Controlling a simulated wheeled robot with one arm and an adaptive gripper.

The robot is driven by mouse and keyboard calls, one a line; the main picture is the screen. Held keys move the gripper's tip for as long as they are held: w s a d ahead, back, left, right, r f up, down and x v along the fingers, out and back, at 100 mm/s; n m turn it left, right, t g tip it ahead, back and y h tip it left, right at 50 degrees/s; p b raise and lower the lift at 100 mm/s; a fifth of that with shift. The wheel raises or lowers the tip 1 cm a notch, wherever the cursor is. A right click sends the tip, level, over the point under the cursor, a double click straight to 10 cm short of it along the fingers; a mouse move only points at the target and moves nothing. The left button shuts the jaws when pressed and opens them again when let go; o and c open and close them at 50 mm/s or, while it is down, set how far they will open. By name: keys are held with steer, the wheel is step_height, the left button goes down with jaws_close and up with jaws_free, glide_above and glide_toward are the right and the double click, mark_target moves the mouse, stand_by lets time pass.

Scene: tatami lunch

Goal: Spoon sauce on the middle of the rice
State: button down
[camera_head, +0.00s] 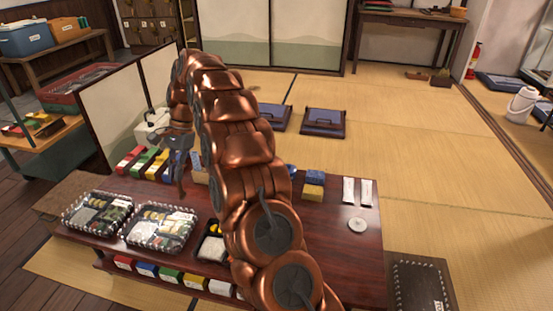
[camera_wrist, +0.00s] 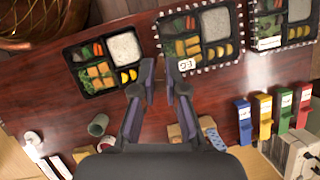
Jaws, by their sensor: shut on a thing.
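An open black bento (camera_wrist: 82,52) lies left of the fingers in the wrist view, with white rice (camera_wrist: 125,47) in its upper right compartment. In the head view its rice (camera_head: 212,249) shows partly behind my arm. I see no sauce on the rice. My gripper (camera_wrist: 164,80) is over the dark red table (camera_wrist: 50,103), its fingertips near the bento's right edge in the picture. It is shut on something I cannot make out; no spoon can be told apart. A grey-green cup (camera_wrist: 98,125) stands below the bento in the wrist view; its contents are unclear.
Two bentos with clear covers (camera_head: 161,227) (camera_head: 97,215) sit at the table's left. Several coloured boxes (camera_head: 145,159) line its back left. Blue and yellow blocks (camera_head: 314,184), white packets (camera_head: 348,191) and a white round item (camera_head: 357,224) are right of my arm. Free table lies around them.

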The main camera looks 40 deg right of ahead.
steer(key=s+d+f+m+t+h, duration=0.25)
steer(key=d+m, duration=0.25)
steer(key=d, duration=0.6)
steer(key=s+d+f+m+t+h, duration=0.1)
steer(key=s+d+f+m+t, duration=0.25)
steer(key=d, duration=0.85)
steer(key=s+d+f+m+t+h, duration=0.15)
steer(key=d+f+m, duration=0.35)
steer(key=d, duration=0.6)
steer(key=shift+m+g, duration=0.25)
steer(key=shift+m, duration=0.3)
steer(key=f+b, duration=0.1)
steer(key=b, duration=0.1)
steer(key=f+b, duration=0.3)
steer(key=b, duration=0.1)
steer(key=shift+s+d+f, duration=0.1)
steer(key=shift+s+f, duration=0.15)
steer(key=shift+s, duration=0.1)
steer(key=shift+f, duration=0.5)
step_height(320, 180, up, 7)
steer(key=p, duration=0.7)
